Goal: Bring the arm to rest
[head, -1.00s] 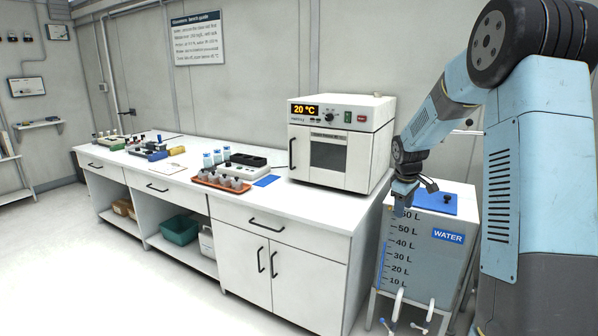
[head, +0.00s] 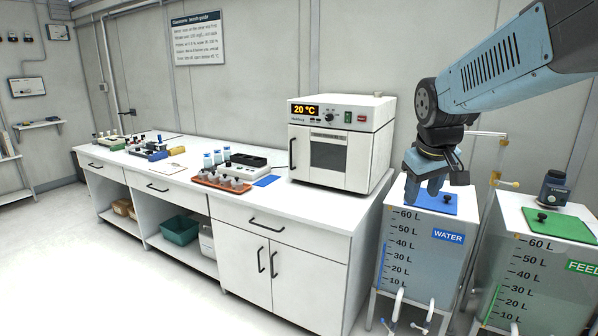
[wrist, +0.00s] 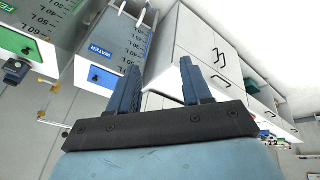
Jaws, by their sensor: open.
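My gripper (head: 424,184) hangs from my blue arm at the right of the head view, in front of the water tank's top. In the wrist view my gripper (wrist: 158,88) shows two blue fingers spread apart with nothing between them. The water tank (head: 422,255) has a blue lid panel and a litre scale. It also shows in the wrist view (wrist: 120,35).
A white bench (head: 290,212) runs along the wall, with an oven (head: 340,143) reading 20 °C at its right end. A red-brown tray (head: 205,182) of pots stands on it. A feed tank (head: 540,270) is at the far right. The floor in front is clear.

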